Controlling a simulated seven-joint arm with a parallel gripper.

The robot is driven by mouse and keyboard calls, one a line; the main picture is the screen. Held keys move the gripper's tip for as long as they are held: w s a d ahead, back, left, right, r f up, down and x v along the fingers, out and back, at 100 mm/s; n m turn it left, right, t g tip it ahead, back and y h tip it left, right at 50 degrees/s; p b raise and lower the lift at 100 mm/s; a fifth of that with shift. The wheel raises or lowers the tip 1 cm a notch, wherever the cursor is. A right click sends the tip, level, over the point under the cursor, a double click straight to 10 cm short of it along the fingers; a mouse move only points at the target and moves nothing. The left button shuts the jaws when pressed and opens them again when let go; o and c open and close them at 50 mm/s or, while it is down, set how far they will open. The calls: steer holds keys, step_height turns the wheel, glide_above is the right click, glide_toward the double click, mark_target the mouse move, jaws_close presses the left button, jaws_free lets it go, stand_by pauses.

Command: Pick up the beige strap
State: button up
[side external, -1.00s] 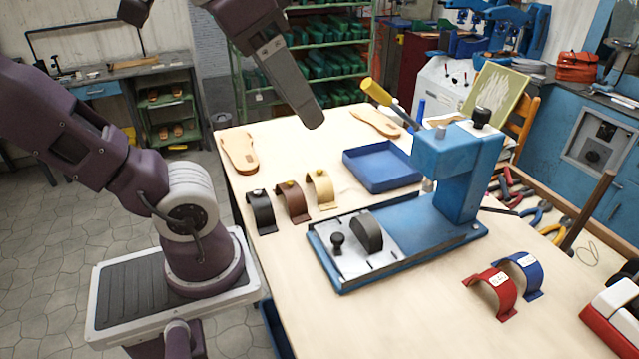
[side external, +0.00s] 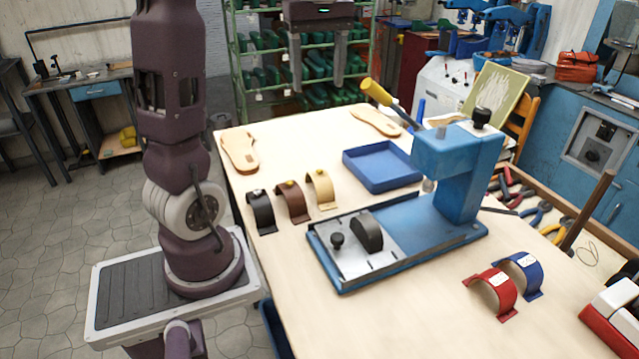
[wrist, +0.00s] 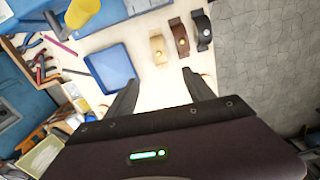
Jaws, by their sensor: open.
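The beige strap (side external: 321,189) is a curved band with a yellow stud, standing on the table at the right end of a row. A brown strap (side external: 292,202) and a black strap (side external: 261,212) stand to its left. The beige strap also shows in the wrist view (wrist: 158,48), beyond the fingers and between their directions. My gripper (side external: 316,88) is open and empty, high above the far end of the table, well apart from the strap. In the wrist view its two fingers (wrist: 160,80) are spread wide.
A blue tray (side external: 382,168) lies right of the straps. A blue press (side external: 455,175) with a metal plate stands in front. Red (side external: 492,293) and blue (side external: 522,274) straps stand at the right. Shoe soles (side external: 239,150) lie at the far edge. Table around the straps is bare.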

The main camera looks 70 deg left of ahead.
mark_target(320, 169)
step_height(320, 169, down, 23)
steer(key=shift+w+f, duration=0.1)
jaws_close()
